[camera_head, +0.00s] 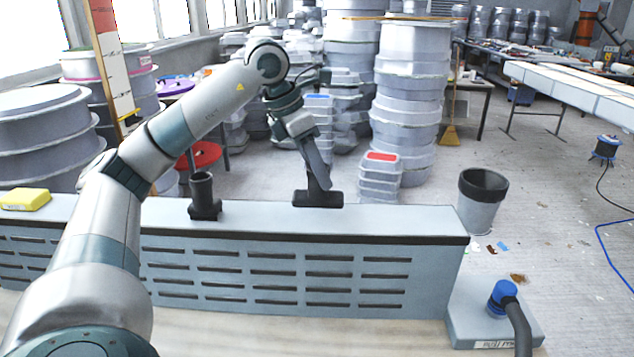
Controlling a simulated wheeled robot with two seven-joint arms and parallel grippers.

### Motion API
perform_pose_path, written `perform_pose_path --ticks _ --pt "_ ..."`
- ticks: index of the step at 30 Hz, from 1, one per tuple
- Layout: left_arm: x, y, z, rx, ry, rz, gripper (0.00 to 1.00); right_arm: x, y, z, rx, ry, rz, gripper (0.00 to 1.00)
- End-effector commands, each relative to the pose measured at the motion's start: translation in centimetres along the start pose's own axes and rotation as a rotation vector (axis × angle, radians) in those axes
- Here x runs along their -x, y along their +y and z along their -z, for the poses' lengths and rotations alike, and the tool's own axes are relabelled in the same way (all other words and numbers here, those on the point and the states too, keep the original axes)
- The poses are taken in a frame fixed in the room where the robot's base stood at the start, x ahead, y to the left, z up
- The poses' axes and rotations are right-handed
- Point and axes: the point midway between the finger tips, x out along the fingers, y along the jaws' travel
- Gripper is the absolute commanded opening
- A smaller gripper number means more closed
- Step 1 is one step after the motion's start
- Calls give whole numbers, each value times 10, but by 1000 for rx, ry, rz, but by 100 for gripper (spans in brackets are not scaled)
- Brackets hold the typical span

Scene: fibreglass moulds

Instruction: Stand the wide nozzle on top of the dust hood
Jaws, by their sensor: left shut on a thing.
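The dust hood (300,222) is a long grey box with rows of dark slots in its front and a flat pale top. The wide nozzle (318,199) is black, with a narrow neck and a broad flat foot. It is upright at the hood's top, right of the middle, foot down. The foot looks at or just above the surface; I cannot tell if it touches. My left gripper (317,180) reaches down from above and is shut on the nozzle's neck, hiding part of it. My right gripper is out of view.
A black round-necked fitting (204,196) stands on the hood to the left, and a yellow sponge-like block (26,199) lies at its far left. A grey bin (482,205) stands beyond its right end. A blue-collared hose (503,293) sits on a grey base at lower right.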

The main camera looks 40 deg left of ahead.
Motion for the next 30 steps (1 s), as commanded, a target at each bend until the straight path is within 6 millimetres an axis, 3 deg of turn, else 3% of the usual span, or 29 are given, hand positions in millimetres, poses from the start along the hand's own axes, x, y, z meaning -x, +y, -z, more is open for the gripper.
perform_pose_path --ticks 9,21,22,23,24,30 --pt "-28 0 12 0 2 1 1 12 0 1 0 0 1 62" --pt "-33 0 14 0 1 0 1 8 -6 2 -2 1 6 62" --pt "-32 0 14 0 1 0 45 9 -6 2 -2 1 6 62" --pt "-31 0 13 0 1 0 52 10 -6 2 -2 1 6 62" --pt "-32 0 13 0 1 0 57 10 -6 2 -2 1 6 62" --pt "-31 0 13 0 1 0 57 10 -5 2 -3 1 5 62"
